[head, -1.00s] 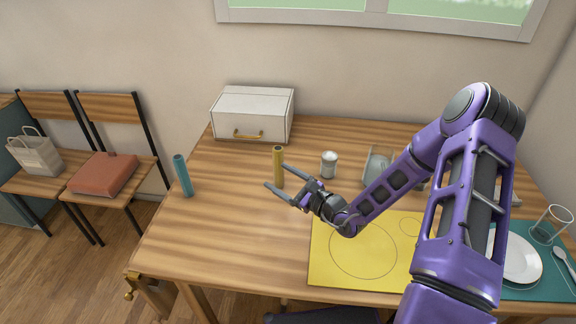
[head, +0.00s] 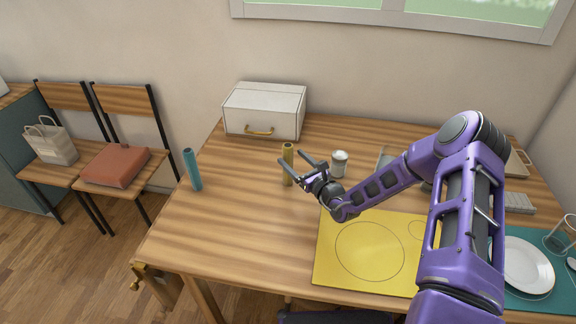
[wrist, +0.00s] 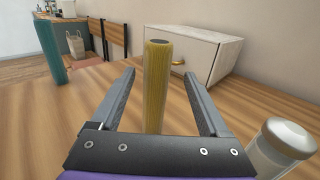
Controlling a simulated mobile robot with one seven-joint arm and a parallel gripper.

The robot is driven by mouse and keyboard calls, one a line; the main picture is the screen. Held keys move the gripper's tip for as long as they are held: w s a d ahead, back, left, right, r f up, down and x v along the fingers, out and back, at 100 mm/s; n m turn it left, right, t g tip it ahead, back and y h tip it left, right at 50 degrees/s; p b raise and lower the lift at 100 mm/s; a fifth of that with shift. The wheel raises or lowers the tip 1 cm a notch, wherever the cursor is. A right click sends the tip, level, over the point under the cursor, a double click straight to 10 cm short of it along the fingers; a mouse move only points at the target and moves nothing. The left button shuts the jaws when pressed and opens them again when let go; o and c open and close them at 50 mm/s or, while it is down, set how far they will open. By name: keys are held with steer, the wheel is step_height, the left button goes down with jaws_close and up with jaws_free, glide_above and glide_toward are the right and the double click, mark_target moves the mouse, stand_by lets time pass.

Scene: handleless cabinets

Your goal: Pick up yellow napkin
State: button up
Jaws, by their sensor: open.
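The yellow napkin is rolled into an upright cylinder (head: 288,165) on the wooden table. In the wrist view the yellow napkin (wrist: 157,85) stands between the two fingers, with clear gaps on both sides. My gripper (head: 302,162) is open and level around or just in front of the napkin. It also shows in the wrist view (wrist: 160,90) with its fingers apart. The napkin's lower end is hidden behind the gripper's palm in the wrist view.
A teal rolled napkin (head: 193,170) stands at the table's left edge. A white box (head: 264,110) with a gold handle is behind. A lidded jar (head: 339,163) stands close on the right. A yellow placemat (head: 335,262) lies in front. The table's left front is clear.

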steer(key=shift+r+x, duration=0.2)
steer(key=shift+x, duration=1.3)
steer(key=shift+r+x, duration=0.25)
steer(key=shift+x, duration=1.2)
steer(key=shift+s+a, duration=0.15)
jaws_close()
